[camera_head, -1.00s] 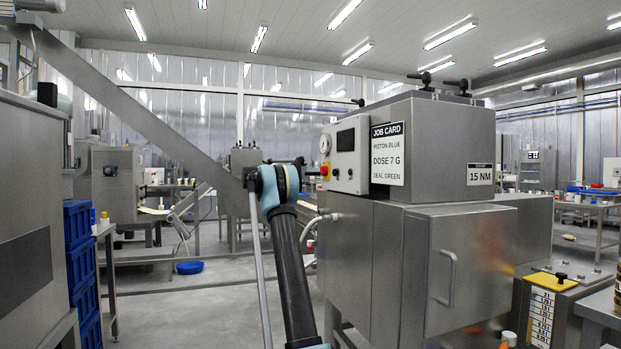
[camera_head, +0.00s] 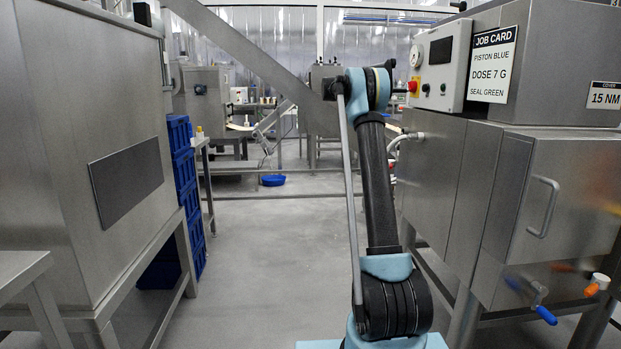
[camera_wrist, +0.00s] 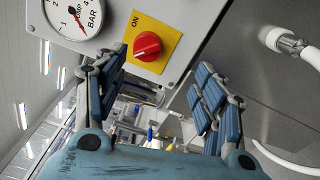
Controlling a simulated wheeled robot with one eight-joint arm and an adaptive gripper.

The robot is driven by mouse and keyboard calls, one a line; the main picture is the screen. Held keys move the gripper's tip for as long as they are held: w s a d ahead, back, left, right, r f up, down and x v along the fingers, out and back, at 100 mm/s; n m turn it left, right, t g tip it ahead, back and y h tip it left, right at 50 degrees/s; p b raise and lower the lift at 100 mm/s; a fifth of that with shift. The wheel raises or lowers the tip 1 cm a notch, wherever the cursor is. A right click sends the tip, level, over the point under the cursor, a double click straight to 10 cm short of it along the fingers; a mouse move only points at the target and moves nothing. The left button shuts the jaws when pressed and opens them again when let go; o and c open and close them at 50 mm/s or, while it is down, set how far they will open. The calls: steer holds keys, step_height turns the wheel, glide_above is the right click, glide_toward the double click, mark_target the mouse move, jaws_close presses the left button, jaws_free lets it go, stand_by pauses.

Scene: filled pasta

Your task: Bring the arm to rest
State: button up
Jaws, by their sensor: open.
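My gripper (camera_wrist: 158,88) is open and empty in the wrist view, its two blue-grey fingers spread apart. A red rotary switch (camera_wrist: 147,46) on a yellow plate and a pressure gauge (camera_wrist: 74,14) lie beyond the fingers. In the head view my arm stands upright in the middle, bent at its light blue upper joint. The gripper itself is not clear in the head view. The switch also shows there (camera_head: 412,86), on the control box (camera_head: 437,70), close to the right of my arm's upper joint.
A steel machine (camera_head: 565,190) with a job card (camera_head: 492,65) stands close on the right. A large steel cabinet (camera_head: 70,120) and stacked blue crates (camera_head: 183,160) stand left. The floor (camera_head: 270,250) left of my arm is clear.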

steer(key=s+a+f+y, duration=0.25)
steer(key=s+f, duration=0.35)
steer(key=s, duration=0.6)
steer(key=s+a+f+y, duration=0.1)
steer(key=s+f+y, duration=0.35)
steer(key=s, duration=0.75)
steer(key=s+a+f+y, duration=0.25)
steer(key=s+f, duration=0.35)
steer(key=s, duration=0.7)
steer(key=s+a+f+m+y, duration=0.1)
steer(key=s+a+f, duration=0.3)
steer(key=s+f, duration=0.5)
steer(key=s+a+f+t+y, duration=0.1)
steer(key=s+a+f+y, duration=0.3)
steer(key=s+f, duration=0.6)
steer(key=s+a+f+m+y, duration=0.1)
steer(key=s+a+f+y, duration=0.2)
steer(key=s+a+f, duration=0.3)
steer(key=s+f, duration=0.3)
steer(key=f, duration=0.1)
steer(key=shift+s+a+f+m+t, duration=0.25)
steer(key=shift+f+m+t, duration=0.05)
steer(key=shift+f, duration=0.05)
steer(key=shift+y, duration=0.25)
steer(key=shift+w+f, duration=0.2)
steer(key=shift+w, duration=0.25)
